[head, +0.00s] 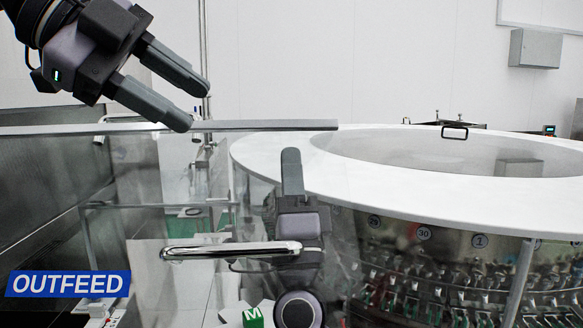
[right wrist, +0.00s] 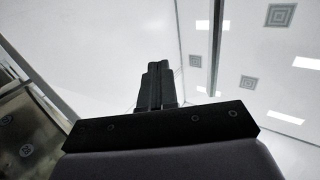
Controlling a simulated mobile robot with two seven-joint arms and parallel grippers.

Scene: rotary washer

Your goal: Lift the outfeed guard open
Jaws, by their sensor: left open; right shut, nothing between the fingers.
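The outfeed guard is a clear panel with a grey metal top rail (head: 265,125). A blue OUTFEED label (head: 68,284) shows at lower left. A chrome bar handle (head: 215,251) runs level across the lower middle. My right gripper (head: 291,158) points upward, shut and empty; the handle's right end overlaps its body in the head view, and I cannot tell whether they touch. In the right wrist view its closed fingers (right wrist: 158,72) have nothing between them. My left gripper (head: 196,105) is open and empty at upper left, its lower fingertip close to the rail in the picture.
The round washer with a white rim (head: 400,187) fills the right side, with numbered stations and several clamps below. A small black handle (head: 455,131) stands on its far rim. A grey box (head: 535,48) hangs on the back wall. A vertical pole stands behind my left gripper.

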